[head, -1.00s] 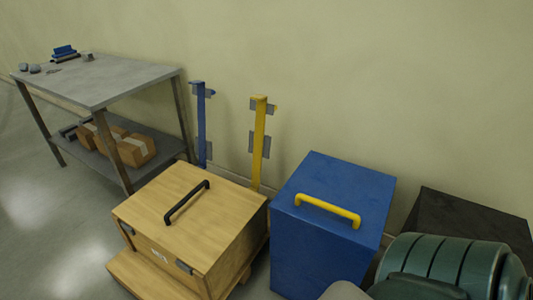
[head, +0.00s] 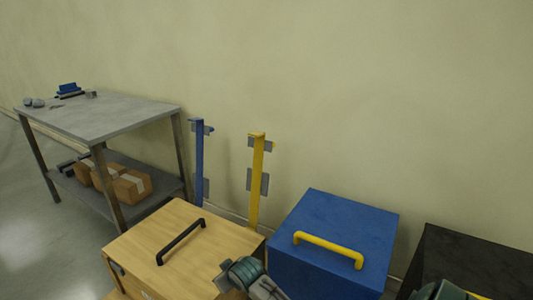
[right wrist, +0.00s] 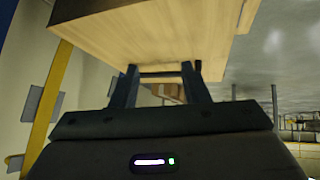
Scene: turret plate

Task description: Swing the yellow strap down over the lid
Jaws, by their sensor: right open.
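The yellow strap (head: 257,180) stands upright behind the wooden crate, with grey plates at its upper end and middle. It also shows in the right wrist view (right wrist: 48,110) at the left. The crate's lid (head: 185,238) is pale wood with a black handle (head: 181,241), and nothing lies across it. A blue strap (head: 199,165) stands upright behind the crate, left of the yellow one. My right gripper (head: 222,281) is at the crate's front right, below the yellow strap in the picture. In the right wrist view its fingers (right wrist: 160,77) are apart with nothing held. My left gripper is out of view.
A blue box (head: 335,230) with a yellow handle (head: 328,250) stands right of the crate. A black box (head: 475,265) is farther right. A grey table (head: 100,107) with cartons (head: 130,187) on its lower shelf stands at the left. The wall is close behind.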

